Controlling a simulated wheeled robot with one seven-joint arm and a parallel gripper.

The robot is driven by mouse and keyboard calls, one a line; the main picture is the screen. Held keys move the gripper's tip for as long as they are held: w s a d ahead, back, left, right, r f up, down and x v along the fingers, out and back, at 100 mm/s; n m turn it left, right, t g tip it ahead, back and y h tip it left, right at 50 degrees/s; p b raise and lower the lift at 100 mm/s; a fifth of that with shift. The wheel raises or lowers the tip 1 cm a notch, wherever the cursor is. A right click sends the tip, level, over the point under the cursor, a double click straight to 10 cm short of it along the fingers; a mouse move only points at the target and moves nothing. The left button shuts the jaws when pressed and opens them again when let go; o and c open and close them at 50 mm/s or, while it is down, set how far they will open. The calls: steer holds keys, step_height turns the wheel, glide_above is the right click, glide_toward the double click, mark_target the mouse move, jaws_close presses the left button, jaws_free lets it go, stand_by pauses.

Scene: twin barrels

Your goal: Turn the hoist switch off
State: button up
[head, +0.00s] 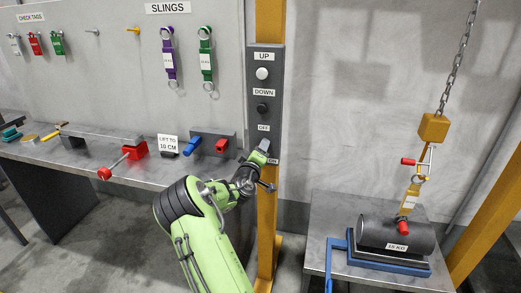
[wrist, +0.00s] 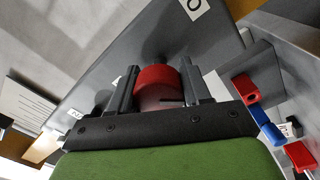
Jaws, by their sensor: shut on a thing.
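The grey hoist control panel (head: 279,110) hangs on the yellow post, with UP, DOWN and OFF labels down its front. A white button is under UP and a dark one is under DOWN. My gripper (head: 264,148) is at the low part of the panel, just below the OFF label (head: 263,127), and covers the switch in the head view. In the wrist view, the red hoist switch (wrist: 157,77) sits between the two dark fingers of my gripper (wrist: 160,92), which is shut on it. The direction the switch points is unclear.
Left of the post, a metal bench (head: 90,165) holds blue and red-handled items and a "LIFT TO 10 CM" card (head: 168,142). Slings (head: 206,60) hang above. At right, a 15 KG cylinder (head: 380,232) lies on a table below the hoist chain (head: 456,65).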

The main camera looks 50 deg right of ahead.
steer(key=n+p, duration=0.2)
steer(key=n, duration=0.2)
steer(key=shift+n, duration=0.3)
steer(key=shift+n+p, duration=0.8)
steer(key=shift+n, duration=0.8)
steer(key=shift+f, duration=0.1)
steer(key=shift+t, duration=0.3)
steer(key=o, duration=1)
steer(key=shift+o, duration=0.2)
steer(key=b+v, duration=0.3)
steer(key=v, duration=1.3)
steer(key=shift+w, duration=0.15)
